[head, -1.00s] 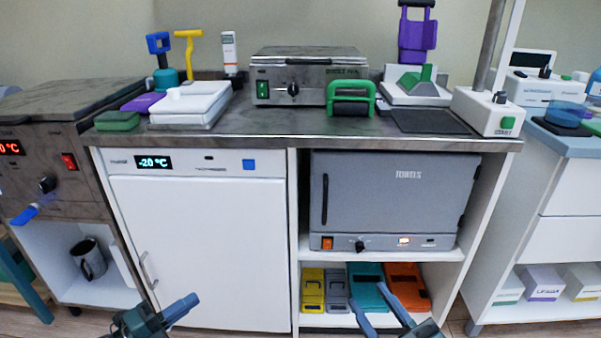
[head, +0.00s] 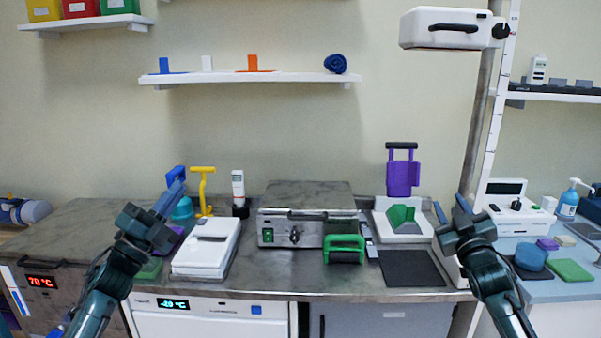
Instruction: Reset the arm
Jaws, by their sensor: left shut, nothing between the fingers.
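My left gripper (head: 172,195) is raised in front of the left part of the counter, with its fingers together and pointing up. It is empty and overlaps the blue-handled tool (head: 175,173) in the picture. My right gripper (head: 451,208) is raised in front of the right end of the counter. Its two fingers point up and stand apart, with nothing seen between them. Both forearms come up from the bottom edge of the head view.
The steel counter (head: 330,284) holds a white lidded box (head: 205,250), a steel heater (head: 306,200), a green-handled roller (head: 344,246) and a dark mat (head: 411,268). A white lamp head (head: 440,29) hangs from a post at right. A wall shelf (head: 300,78) is behind.

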